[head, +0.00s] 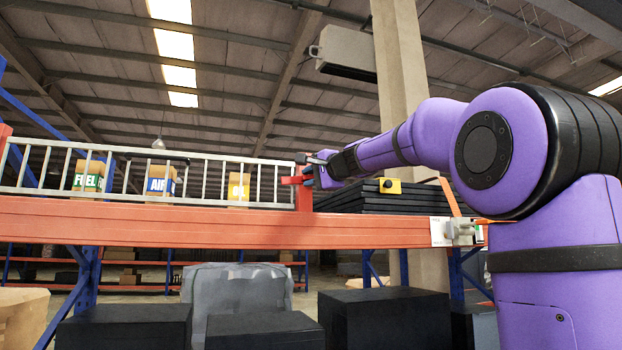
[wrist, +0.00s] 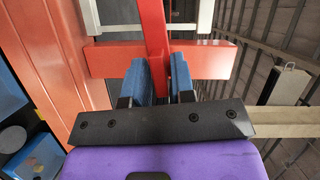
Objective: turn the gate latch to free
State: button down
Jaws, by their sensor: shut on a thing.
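The gate latch is a red bar (wrist: 155,28) that runs between the two blue finger pads of my gripper (wrist: 162,82) in the wrist view. It crosses in front of a wider red post (wrist: 212,58). In the head view my gripper (head: 315,172) is at the right end of the pale railing gate (head: 130,178), at the top of the red post (head: 304,197). There the latch (head: 291,180) shows as a short, roughly level red piece. My gripper is shut on it.
A long orange beam (head: 200,222) runs below the gate. Boxes marked FUEL (head: 88,176) and AIR (head: 160,180) stand behind the railing. A dark stack (head: 365,198) and a yellow box with a black knob (head: 390,186) lie right of the post. A pillar (head: 400,60) stands behind my arm.

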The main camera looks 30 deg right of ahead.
jog(key=n+g, duration=0.1)
jog(key=n, duration=0.2)
jog(key=shift+n+g+h, duration=0.3)
jog(key=n+g+h, duration=0.1)
jog(key=n, duration=0.1)
jog(key=shift+r+n, duration=0.1)
jog(key=shift+n, duration=0.3)
jog(key=n+g+h, duration=0.1)
jog(key=n+h, duration=0.1)
jog(key=n, duration=0.1)
jog(key=shift+a, duration=0.1)
jog(key=shift+w+n+g+h, duration=0.1)
jog(key=shift+n+g+h, duration=0.3)
jog(key=shift+n+h, duration=0.6)
jog(key=shift+n, duration=0.4)
jog(key=c, duration=1.2)
grip_release()
jog(key=shift+o, duration=0.2)
